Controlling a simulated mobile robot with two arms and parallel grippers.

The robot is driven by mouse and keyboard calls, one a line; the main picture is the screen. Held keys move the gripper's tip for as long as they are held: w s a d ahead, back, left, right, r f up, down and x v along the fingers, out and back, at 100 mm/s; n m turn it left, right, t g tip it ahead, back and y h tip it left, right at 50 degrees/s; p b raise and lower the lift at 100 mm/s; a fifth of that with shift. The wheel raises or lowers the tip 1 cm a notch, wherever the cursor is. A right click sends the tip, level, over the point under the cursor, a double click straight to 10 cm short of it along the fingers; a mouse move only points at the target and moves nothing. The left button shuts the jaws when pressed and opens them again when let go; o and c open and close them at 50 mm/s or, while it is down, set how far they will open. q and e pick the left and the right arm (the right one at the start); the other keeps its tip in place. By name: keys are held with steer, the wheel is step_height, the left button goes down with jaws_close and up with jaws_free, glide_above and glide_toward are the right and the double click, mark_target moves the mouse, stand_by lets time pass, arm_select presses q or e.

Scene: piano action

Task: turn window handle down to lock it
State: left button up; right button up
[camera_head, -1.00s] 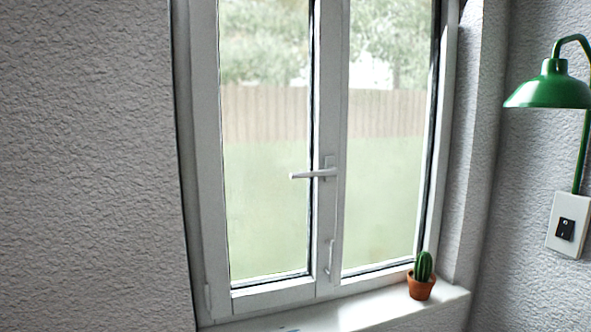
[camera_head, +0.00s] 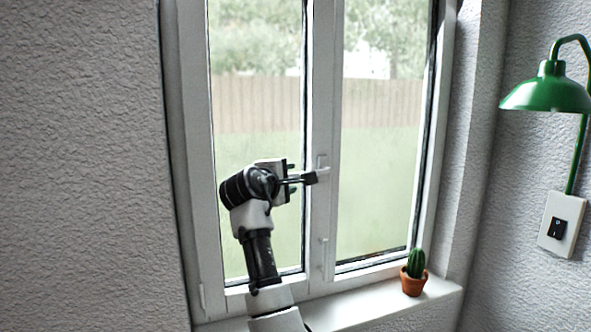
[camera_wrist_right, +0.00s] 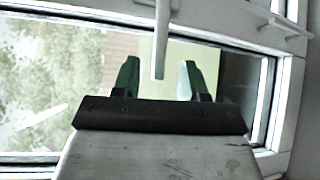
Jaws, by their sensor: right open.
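The white window handle (camera_head: 323,171) is on the middle frame of the closed-looking window (camera_head: 319,120). Its lever points left, and my right gripper (camera_head: 309,178) covers most of it in the head view. In the right wrist view the lever (camera_wrist_right: 161,42) reaches down from the frame into the gap between the two open dark green fingers of my right gripper (camera_wrist_right: 158,72). Clear space shows on both sides of the lever, so the fingers are not closed on it. My left gripper is not in view.
A potted cactus (camera_head: 414,274) stands on the white sill (camera_head: 375,303) at the right. A green wall lamp (camera_head: 547,92) and a switch plate (camera_head: 562,224) are on the right wall. A smaller fitting (camera_head: 323,256) sits below the handle. Room left of the window is free.

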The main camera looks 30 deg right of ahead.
mark_target(295, 175)
steer(key=p+x, duration=0.1)
steer(key=x, duration=0.3)
steer(key=shift+s+d+r, duration=0.1)
steer(key=shift+d+r, duration=0.05)
steer(key=shift+w+d+f, duration=0.2)
steer(key=shift+w+d, duration=0.1)
steer(key=shift+w, duration=0.05)
jaws_close()
